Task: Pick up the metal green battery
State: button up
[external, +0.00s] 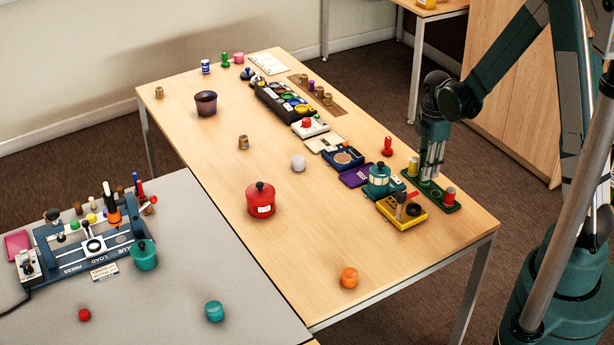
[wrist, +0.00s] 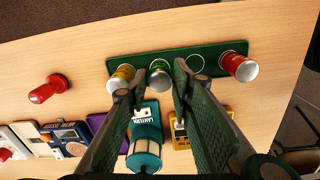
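The metal green battery (wrist: 160,72) stands upright in a dark green holder (wrist: 212,54) in the wrist view, its silver end toward the camera. My gripper (wrist: 159,84) is open, with one finger on each side of the battery in that view. I cannot tell whether the fingertips are level with it or still above it. In the external view my gripper (external: 431,172) points down over the holder (external: 438,203) and largely hides the green battery.
A gold battery (wrist: 120,77) stands close by the left finger; a red battery (wrist: 240,67) is at the holder's right end. An empty ring (wrist: 196,63) lies between green and red. A teal lantern (wrist: 144,155), yellow device (external: 402,209) and red stamp (external: 387,146) are near.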

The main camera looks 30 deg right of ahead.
jog(key=shift+f, duration=1.25)
jog(key=shift+c, duration=0.6)
jog(key=c, duration=0.5)
jog(key=shift+r, duration=0.15)
jog(key=shift+r+p, duration=1)
jog(key=shift+r, duration=3.9)
